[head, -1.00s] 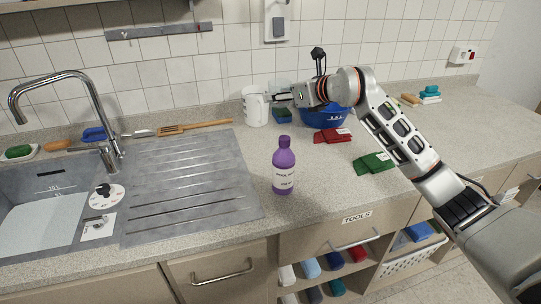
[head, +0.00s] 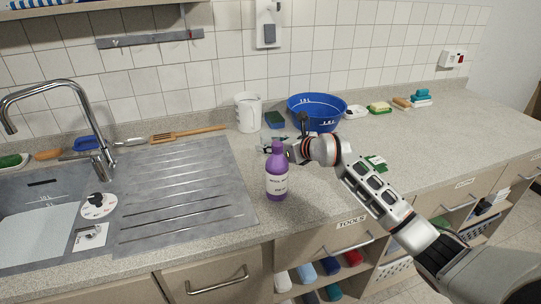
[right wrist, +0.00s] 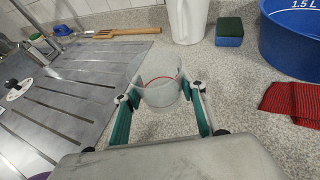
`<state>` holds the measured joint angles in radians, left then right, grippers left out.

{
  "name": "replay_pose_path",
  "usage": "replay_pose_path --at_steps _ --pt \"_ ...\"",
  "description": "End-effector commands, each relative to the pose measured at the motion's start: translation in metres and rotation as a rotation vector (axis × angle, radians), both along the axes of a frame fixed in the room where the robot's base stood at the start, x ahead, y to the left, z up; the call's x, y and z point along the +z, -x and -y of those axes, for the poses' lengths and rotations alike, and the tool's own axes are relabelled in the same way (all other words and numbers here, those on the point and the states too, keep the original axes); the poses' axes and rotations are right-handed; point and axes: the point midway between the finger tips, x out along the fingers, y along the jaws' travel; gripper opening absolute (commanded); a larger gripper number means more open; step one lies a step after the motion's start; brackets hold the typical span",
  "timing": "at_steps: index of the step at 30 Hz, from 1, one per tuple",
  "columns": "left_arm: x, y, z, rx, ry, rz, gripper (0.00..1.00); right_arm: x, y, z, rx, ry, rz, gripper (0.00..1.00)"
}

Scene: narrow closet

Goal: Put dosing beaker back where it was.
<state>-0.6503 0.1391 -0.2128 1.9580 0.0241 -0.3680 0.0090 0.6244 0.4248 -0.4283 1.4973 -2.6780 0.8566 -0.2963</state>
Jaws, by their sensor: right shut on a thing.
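The dosing beaker (right wrist: 160,90) is a small clear cup with a red line, seen in the right wrist view between the fingers of my right gripper (right wrist: 158,93). The gripper is shut on it from both sides. In the head view my right gripper (head: 273,147) is just behind the purple bottle (head: 277,175), whose cap overlaps it. The beaker is hardly visible there, and I cannot tell whether it touches the counter. My left gripper is not in view.
A white jug (head: 248,112), a blue-green sponge (head: 275,119) and a blue bowl (head: 318,112) stand behind the gripper. The sink's ridged drainboard (head: 185,190) is at left. A red cloth (right wrist: 294,101) shows in the right wrist view.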

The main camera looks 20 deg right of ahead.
Motion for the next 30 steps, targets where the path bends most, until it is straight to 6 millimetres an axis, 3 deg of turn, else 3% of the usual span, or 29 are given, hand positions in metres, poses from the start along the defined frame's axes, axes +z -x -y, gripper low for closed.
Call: replay_pose_path --at_steps 9,21,22,30 --pt "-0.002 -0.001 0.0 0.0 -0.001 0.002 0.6 -0.04 0.0 0.0 -0.002 -0.001 -0.003 0.19" --pt "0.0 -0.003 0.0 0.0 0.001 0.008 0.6 -0.045 0.0 0.0 0.0 0.0 -0.001 0.19" --pt "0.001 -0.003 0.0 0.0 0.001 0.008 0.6 -0.044 0.0 0.0 0.0 0.0 -0.001 0.47" --pt "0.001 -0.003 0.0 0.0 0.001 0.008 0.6 -0.044 0.0 0.0 0.0 0.0 -0.001 0.47"
